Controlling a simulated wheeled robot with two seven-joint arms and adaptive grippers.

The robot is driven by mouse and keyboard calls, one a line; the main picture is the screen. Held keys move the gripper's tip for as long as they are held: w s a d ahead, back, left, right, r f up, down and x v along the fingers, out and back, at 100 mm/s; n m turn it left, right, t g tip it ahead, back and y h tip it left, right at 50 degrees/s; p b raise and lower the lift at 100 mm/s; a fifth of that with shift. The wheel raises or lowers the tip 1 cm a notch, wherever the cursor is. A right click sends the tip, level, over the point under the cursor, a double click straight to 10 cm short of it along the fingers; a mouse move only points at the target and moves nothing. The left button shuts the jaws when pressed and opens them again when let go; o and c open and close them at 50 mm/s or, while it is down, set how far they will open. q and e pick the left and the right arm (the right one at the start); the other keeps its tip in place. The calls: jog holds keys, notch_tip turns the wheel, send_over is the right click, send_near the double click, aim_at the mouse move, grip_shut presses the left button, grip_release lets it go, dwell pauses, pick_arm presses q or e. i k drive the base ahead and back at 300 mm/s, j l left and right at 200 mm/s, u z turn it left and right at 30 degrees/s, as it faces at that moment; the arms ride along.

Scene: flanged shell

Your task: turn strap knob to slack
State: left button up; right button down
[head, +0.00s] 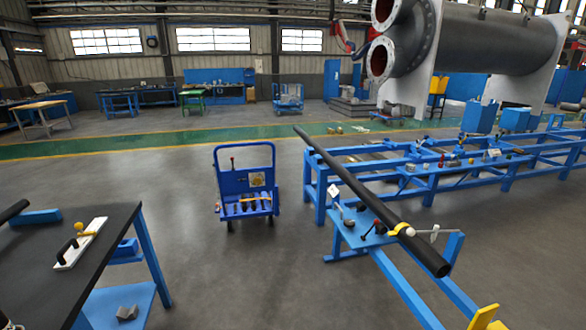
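A long black pipe (365,195) lies slanted across a blue stand at the right, its near end toward the front right. A small yellow strap or clamp (400,228) sits around the pipe near that end. A pale knob or T-shaped handle (435,232) stands just right of it; whether it is the strap knob, and whether it is tight or slack, is too small to tell. Neither of my grippers can be made out. A small dark and white piece shows at the bottom left corner, too cut off to identify.
A dark-topped table (75,265) at the left carries a white plate (80,244) with a black handle and yellow knob. A blue cart (245,185) stands mid-floor. A long blue frame (470,165) runs right.

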aim_at(258, 181)
jog(key=i+u, duration=0.15)
jog(key=i, duration=0.3)
jog(key=i+l+u, duration=0.15)
jog(key=i, duration=0.25)
jog(key=i+u, duration=0.15)
jog(key=i, duration=0.3)
jog(key=i+l+u, duration=0.15)
jog(key=i, duration=0.25)
jog(key=i+l, duration=0.05)
jog(key=l, duration=0.05)
